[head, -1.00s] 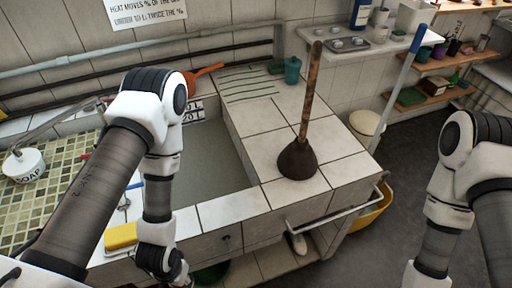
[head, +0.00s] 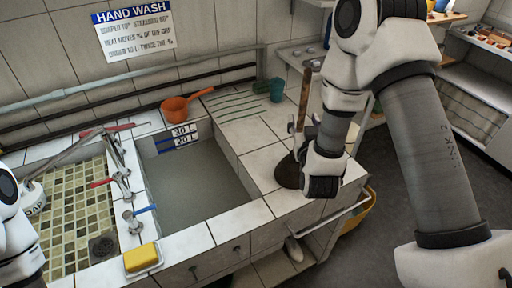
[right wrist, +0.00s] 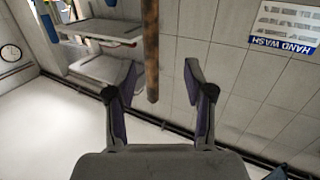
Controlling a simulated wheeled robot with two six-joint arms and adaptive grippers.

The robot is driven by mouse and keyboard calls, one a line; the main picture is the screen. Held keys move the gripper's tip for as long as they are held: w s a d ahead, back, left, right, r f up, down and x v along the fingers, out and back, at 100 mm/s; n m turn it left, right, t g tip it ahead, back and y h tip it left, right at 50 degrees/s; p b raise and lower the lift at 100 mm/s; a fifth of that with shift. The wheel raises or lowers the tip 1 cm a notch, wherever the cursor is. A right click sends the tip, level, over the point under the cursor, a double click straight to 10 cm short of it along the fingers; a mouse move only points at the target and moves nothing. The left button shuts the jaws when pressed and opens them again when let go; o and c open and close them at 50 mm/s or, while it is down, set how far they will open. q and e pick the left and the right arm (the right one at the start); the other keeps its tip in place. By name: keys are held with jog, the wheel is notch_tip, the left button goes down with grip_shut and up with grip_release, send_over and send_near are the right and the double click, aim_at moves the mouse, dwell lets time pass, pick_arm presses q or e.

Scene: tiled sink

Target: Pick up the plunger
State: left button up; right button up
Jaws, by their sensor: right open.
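The plunger stands upright on the tiled counter, with a brown wooden handle (head: 305,92) and a dark rubber cup (head: 287,172). My right gripper (head: 302,128) is at the handle, and my right wrist hides part of the cup and lower handle. In the right wrist view, which is upside down, the open fingers (right wrist: 160,75) have the handle (right wrist: 151,45) between them in the picture, closer to the left finger. Whether a finger touches it I cannot tell. My left gripper is out of view; only part of the left arm shows at the left edge.
The sink basin (head: 200,190) lies left of the plunger. A yellow sponge (head: 141,257) lies at the front. A rail (head: 330,222) runs along the counter front.

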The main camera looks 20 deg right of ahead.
aim_at(305, 91)
jog(key=shift+m+t+h, duration=0.3)
jog(key=w+d+r, duration=0.1)
jog(key=w+r+p, duration=0.1)
jog(key=r, duration=0.1)
jog(key=w+d+r, duration=0.1)
jog(key=r, duration=0.1)
jog(key=shift+d+p, duration=0.35)
jog(key=shift+p, duration=0.05)
jog(key=p+x, duration=0.3)
jog(key=x, duration=0.1)
jog(key=shift+a, duration=0.2)
jog(key=shift+w+d+f, duration=0.1)
jog(key=shift+w+d, duration=0.05)
jog(key=shift+w, duration=0.25)
jog(key=shift+d+f, duration=0.2)
jog(key=shift+d, duration=0.05)
jog(key=shift+w, duration=0.1)
jog(key=shift+c, duration=0.7)
jog(key=c, duration=0.6)
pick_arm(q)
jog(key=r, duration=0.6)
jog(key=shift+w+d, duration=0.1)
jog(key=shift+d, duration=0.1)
pick_arm(e)
jog(key=shift+a, duration=0.1)
grip_shut()
